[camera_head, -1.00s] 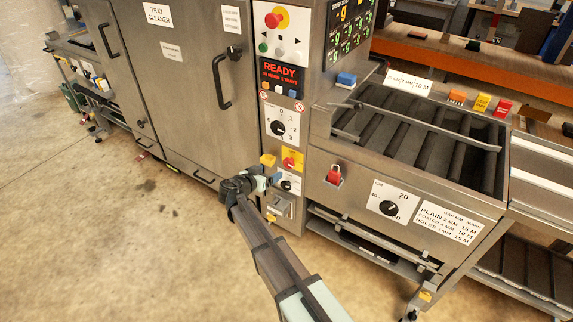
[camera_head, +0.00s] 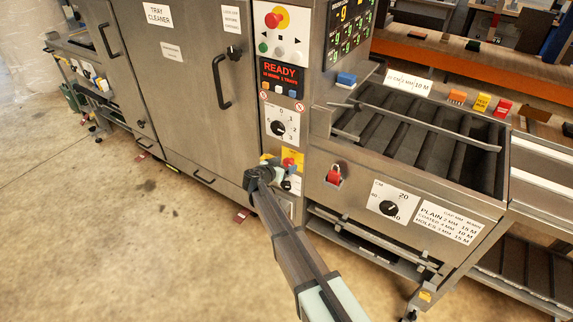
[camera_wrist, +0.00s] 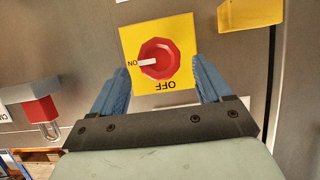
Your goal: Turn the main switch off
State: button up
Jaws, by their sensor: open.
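The main switch (camera_wrist: 160,60) is a red knob on a yellow plate (camera_wrist: 133,37), also seen in the head view (camera_head: 289,162). In the wrist view its white pointer aims left at the word ON; OFF reads upside down below the knob. My gripper (camera_wrist: 160,70) is open, with one blue finger on each side of the knob in the wrist view. I cannot tell whether the fingertips reach around the knob or stop short of it; no contact shows. In the head view my gripper (camera_head: 274,172) is just in front of the panel, below left of the switch.
A red padlock (camera_head: 334,175) hangs right of the switch, also at left in the wrist view (camera_wrist: 43,113). A yellow block (camera_wrist: 250,14) juts out at the wrist view's top right. A numbered dial (camera_head: 278,128) sits above the switch. Floor at left is clear.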

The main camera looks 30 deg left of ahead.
jog(key=shift+x, duration=1.2)
jog(key=c, duration=1)
